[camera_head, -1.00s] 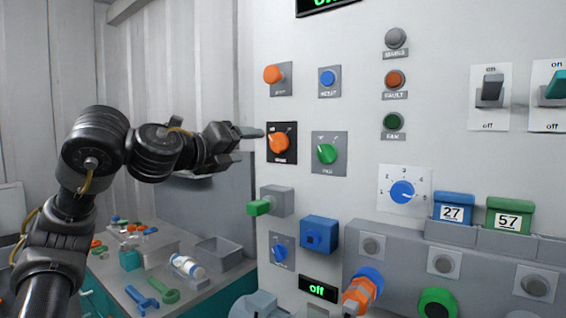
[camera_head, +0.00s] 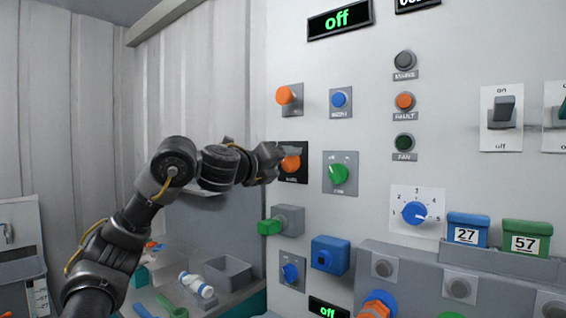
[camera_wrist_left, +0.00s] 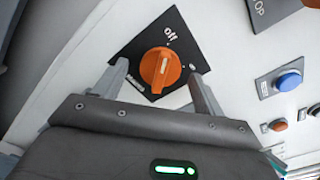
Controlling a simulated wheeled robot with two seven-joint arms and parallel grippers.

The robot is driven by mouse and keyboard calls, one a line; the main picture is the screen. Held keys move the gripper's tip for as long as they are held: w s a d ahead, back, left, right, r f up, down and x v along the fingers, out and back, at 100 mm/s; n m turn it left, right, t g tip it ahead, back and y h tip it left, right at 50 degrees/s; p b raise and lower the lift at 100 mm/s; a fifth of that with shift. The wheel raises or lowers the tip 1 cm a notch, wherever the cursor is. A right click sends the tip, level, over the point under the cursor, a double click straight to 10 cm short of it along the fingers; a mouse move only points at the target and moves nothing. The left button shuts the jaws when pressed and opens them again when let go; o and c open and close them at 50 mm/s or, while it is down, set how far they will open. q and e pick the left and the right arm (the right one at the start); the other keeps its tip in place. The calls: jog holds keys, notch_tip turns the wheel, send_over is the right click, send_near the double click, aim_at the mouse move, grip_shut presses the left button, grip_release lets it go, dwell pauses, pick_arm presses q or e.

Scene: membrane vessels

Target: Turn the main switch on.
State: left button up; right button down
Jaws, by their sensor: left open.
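The main switch is an orange rotary knob (camera_head: 291,164) on a black square plate on the grey panel. In the left wrist view the knob (camera_wrist_left: 160,68) has a raised ridge with a pale mark, and its upper end points roughly toward the printed "off". My left gripper (camera_head: 284,157) is at the knob and partly covers it in the head view. In the left wrist view the open fingers of my left gripper (camera_wrist_left: 157,80) stand on either side of the knob, with gaps visible; contact cannot be told. My right gripper is not in view.
A green knob (camera_head: 340,174) is just right of the switch. An orange button (camera_head: 285,95) is above it, and a grey block with a green end (camera_head: 270,227) projects below. A display (camera_head: 339,19) reads "off". The mains lamp (camera_head: 404,59) is grey.

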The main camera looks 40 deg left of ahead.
pick_arm(q)
jog(key=shift+w, duration=0.25)
jog(key=shift+s, duration=0.1)
jog(key=c, duration=1)
